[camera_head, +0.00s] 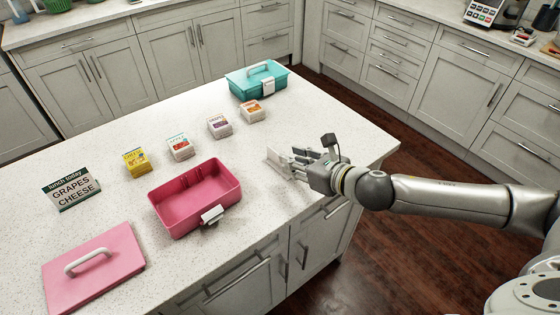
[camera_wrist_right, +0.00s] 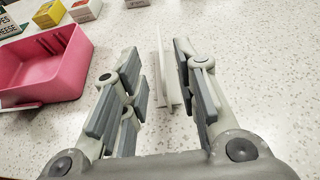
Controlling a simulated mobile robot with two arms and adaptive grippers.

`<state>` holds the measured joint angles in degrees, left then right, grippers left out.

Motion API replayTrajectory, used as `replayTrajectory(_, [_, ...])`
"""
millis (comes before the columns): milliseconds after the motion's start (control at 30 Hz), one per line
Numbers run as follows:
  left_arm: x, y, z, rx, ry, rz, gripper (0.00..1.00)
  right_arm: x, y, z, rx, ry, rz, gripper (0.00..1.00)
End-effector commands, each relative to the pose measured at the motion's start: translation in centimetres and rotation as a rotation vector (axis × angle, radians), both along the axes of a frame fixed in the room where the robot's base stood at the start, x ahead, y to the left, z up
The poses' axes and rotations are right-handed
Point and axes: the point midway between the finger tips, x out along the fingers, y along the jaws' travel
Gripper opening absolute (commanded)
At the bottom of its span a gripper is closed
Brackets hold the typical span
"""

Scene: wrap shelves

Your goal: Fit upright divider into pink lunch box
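The pink lunch box (camera_head: 196,198) stands open and empty on the counter, with ridges on its inner back wall; part of it also shows in the right wrist view (camera_wrist_right: 45,75). The white divider (camera_head: 277,160) stands to its right on the counter, apart from the box. My right gripper (camera_head: 301,160) is at the divider, with its fingers spread. In the right wrist view the divider (camera_wrist_right: 166,75) lies between the fingers, close to the right finger and with a clear gap to the left one. My left gripper is not in view.
The pink lid (camera_head: 110,280) lies at the front left. A menu sign (camera_head: 71,194) reads grapes and cheese. Several small food boxes (camera_head: 180,147) stand in a row behind the lunch box. A closed teal lunch box (camera_head: 257,80) is at the back. Counter between box and divider is clear.

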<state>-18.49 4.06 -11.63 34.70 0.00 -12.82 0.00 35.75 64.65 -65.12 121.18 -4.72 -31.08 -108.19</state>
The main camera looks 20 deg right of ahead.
Motion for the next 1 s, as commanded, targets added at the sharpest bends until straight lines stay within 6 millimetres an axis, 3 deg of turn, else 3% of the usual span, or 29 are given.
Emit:
replayTrajectory(100, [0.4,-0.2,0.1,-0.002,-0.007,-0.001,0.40,0.6,0.3,-0.2,0.000,0.000,0.001,0.29])
replayTrajectory(300, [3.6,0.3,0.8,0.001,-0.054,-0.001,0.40,1.9,0.9,-0.9,0.003,0.001,0.000,0.29])
replayTrajectory(400, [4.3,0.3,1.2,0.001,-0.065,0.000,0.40,3.0,1.4,-1.5,0.002,0.001,0.000,0.29])
replayTrajectory(600, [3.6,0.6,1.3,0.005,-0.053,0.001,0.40,4.6,2.1,-2.4,0.002,0.001,0.000,0.29])
replayTrajectory(900, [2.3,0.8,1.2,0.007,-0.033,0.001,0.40,4.9,2.2,-2.6,0.001,0.000,0.000,0.29])
replayTrajectory(1000, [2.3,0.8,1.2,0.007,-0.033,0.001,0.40,4.9,2.2,-2.6,0.001,0.000,0.000,0.16])
